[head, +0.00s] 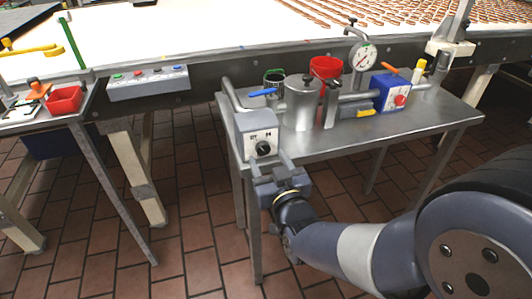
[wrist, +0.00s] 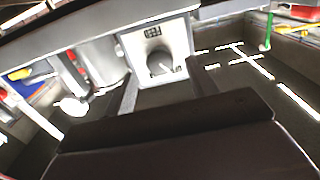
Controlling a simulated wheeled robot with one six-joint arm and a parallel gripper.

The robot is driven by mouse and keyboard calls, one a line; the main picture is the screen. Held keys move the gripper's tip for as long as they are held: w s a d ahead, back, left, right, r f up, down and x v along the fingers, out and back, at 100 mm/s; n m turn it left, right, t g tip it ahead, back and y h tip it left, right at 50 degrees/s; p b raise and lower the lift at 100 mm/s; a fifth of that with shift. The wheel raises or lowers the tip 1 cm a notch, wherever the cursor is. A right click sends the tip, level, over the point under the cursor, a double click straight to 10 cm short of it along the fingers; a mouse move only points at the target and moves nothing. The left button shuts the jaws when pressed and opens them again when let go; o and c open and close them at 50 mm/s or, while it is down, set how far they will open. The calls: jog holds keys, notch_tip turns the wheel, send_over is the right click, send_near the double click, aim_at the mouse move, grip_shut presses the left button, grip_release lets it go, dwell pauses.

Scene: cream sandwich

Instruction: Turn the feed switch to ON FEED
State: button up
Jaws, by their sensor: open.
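The feed switch is a grey box (head: 258,125) with a white label plate and a round black knob (head: 263,148), at the left front corner of the steel table. The plate (wrist: 153,32) also shows in the wrist view with lettering that reads FEED, and the dark knob (wrist: 161,63) is below it. A small light mark shows on the knob, but I cannot tell which setting it points to. My gripper (head: 266,166) is open and empty, just in front of and below the knob. Its two fingers (wrist: 165,85) spread either side of the knob in the wrist view, apparently not touching it.
On the steel table (head: 330,150) stand a metal cylinder (head: 303,103), a blue-handled pipe, a red cup (head: 325,68), a dial gauge (head: 362,56) and a blue box (head: 391,92). A button panel (head: 148,83) is on the conveyor at left. Tiled floor is open in front.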

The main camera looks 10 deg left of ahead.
aim_at(264, 151)
jog(key=shift+x, duration=1.7)
jog(key=shift+c, duration=0.5)
jog(key=c, duration=0.9)
